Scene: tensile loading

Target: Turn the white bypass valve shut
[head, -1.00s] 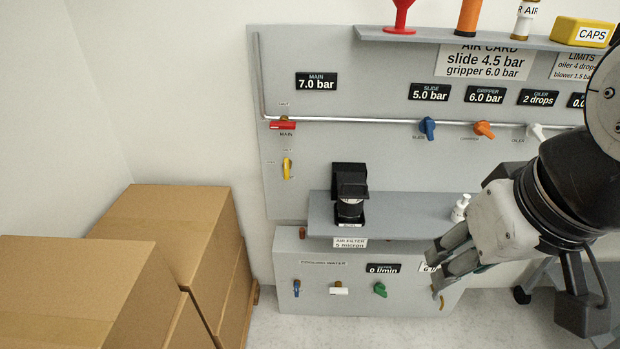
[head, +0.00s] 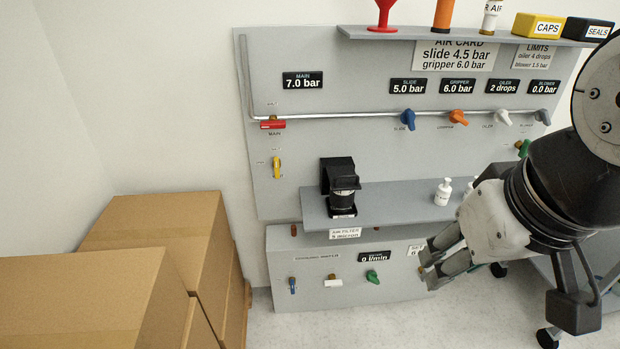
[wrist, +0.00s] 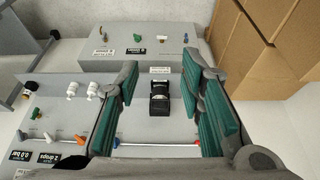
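A white-handled valve (head: 333,283) is on the low cooling water panel (head: 290,262), its handle lying level across the panel. It also shows in the wrist view (wrist: 158,39), which is upside down. A second white valve (head: 503,118) is on the upper pipe, by the oiler label. I cannot read which one is marked bypass. My gripper (head: 430,268) is at the right end of the cooling water panel in the head view, clear of the low white handle. In the wrist view its green-padded fingers (wrist: 163,92) are wide apart with nothing held.
A blue valve (head: 293,285) and a green valve (head: 372,276) flank the low white one. The shelf (head: 400,203) above carries a black air filter (head: 341,186) and a white bottle (head: 443,192). Cardboard boxes (head: 160,230) stand at the left.

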